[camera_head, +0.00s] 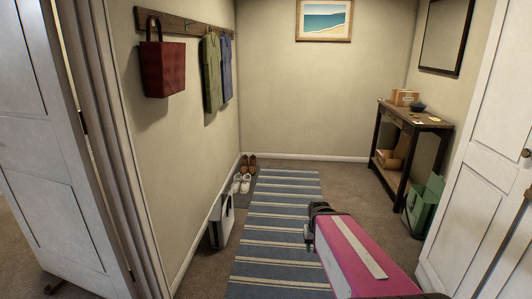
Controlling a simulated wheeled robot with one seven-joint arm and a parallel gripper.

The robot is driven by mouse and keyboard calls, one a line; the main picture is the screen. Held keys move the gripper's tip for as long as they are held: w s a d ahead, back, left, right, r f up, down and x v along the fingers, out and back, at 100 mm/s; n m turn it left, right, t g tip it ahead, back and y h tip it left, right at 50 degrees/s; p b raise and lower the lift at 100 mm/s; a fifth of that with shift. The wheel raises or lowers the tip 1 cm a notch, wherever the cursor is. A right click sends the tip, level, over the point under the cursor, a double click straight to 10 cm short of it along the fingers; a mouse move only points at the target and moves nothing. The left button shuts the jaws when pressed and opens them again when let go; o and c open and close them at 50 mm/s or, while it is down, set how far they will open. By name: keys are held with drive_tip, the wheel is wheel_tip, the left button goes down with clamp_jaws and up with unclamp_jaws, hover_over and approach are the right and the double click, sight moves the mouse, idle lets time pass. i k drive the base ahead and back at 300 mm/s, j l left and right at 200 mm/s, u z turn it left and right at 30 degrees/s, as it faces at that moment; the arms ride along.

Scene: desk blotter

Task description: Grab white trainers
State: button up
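The white trainers (241,183) stand side by side on the floor by the left wall, on a dark mat just left of the striped rug. A pair of brown shoes (248,163) is right behind them. My gripper (308,232) is at the end of my pink and white arm at lower right, over the rug. It is well short of the trainers and to their right. Its fingers are small and dark here, so whether they are open or shut does not show.
A blue striped rug (270,230) runs down the middle of the floor, clear towards the back wall. A white and black upright object (221,220) leans by the left wall, nearer than the trainers. A console table (413,118) and a green container (424,205) stand at right.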

sight(244, 187)
drive_tip(key=i+l, duration=0.1)
drive_tip(key=i, duration=1.7)
drive_tip(key=i+l, duration=0.15)
drive_tip(key=i, duration=1.65)
drive_tip(key=i+l+u, duration=0.2)
drive_tip(key=i, duration=0.2)
drive_tip(key=i+u, duration=0.15)
drive_tip(key=i, duration=0.25)
drive_tip(key=i+l+u, duration=0.2)
drive_tip(key=i, duration=0.15)
